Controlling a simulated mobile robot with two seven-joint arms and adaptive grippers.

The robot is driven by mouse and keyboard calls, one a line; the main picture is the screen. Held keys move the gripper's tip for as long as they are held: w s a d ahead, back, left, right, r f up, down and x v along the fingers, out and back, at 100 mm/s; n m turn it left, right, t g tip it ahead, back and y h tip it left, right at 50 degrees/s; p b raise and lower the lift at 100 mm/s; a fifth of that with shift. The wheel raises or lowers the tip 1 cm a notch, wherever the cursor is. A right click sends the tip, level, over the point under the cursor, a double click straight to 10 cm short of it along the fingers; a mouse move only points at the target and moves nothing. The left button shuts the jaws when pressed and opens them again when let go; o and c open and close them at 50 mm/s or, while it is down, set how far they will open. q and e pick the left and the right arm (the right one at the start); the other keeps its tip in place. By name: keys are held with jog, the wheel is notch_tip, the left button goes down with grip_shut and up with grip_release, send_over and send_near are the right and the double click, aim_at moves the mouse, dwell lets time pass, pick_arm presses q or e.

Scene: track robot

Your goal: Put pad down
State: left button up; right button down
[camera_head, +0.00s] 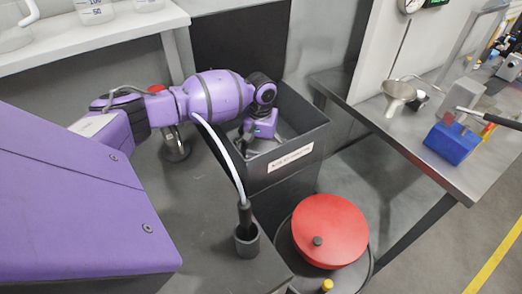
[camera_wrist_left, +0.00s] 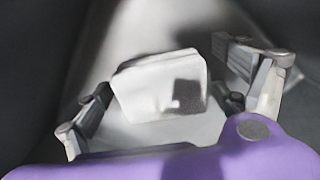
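A pale, blocky pad (camera_wrist_left: 160,88) shows in the left wrist view, with a dark shadow on its right part. It is between and beyond the fingers of my left gripper (camera_wrist_left: 168,98). The fingers are spread wide, with a gap on the right side between finger and pad. The pad appears to lie on the grey floor of a dark labelled bin (camera_head: 290,160). In the head view my left arm reaches into this bin, and the gripper's fingers are mostly hidden by the wrist and bin wall. My right gripper is not in view.
A red round lid (camera_head: 330,230) on a drum stands in front of the bin. A dark cup (camera_head: 247,243) holds a tool with a white hose. A steel table (camera_head: 410,150) at the right carries a funnel (camera_head: 398,94) and blue block (camera_head: 452,143). A shelf (camera_head: 90,42) with glassware is back left.

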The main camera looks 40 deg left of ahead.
pick_arm(q)
jog(key=shift+r, duration=0.1)
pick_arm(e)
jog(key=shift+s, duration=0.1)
pick_arm(q)
jog(key=shift+r, duration=0.3)
notch_tip(320, 180, up, 7)
jog(key=p, duration=0.4)
jog(key=shift+w+p, duration=0.15)
jog(key=shift+p, duration=0.15)
jog(key=shift+r, duration=0.25)
jog(key=shift+f, duration=0.25)
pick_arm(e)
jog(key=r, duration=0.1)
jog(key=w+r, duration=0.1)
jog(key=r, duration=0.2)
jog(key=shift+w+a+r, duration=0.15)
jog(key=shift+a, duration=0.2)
